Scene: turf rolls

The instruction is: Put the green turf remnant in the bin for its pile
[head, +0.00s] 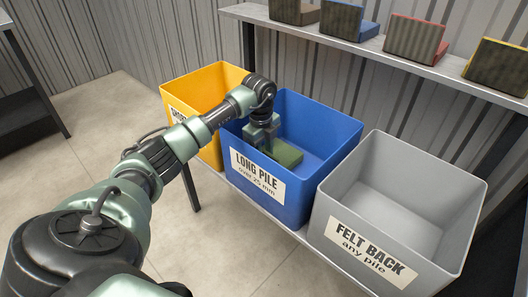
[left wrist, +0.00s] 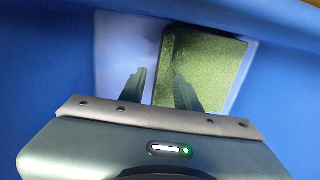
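The green turf remnant (head: 287,154) is inside the blue bin (head: 322,128), whose label reads "LONG PILE over 25 mm". In the left wrist view the turf (left wrist: 208,62) lies flat, with a pale patch of bin floor showing beside it. My left gripper (head: 262,146) reaches down into this bin at the turf's left side. In the left wrist view its fingers (left wrist: 160,90) are apart, one over the turf and one beside its edge, with nothing visibly clamped between them. Whether the fingers touch the turf is unclear. My right gripper is not in view.
A yellow bin (head: 205,88) stands left of the blue one, its label partly hidden by my arm. A grey bin (head: 440,190) marked "FELT BACK any pile" stands right and looks empty. A shelf (head: 385,57) behind holds several turf samples. A dark table (head: 30,100) is far left.

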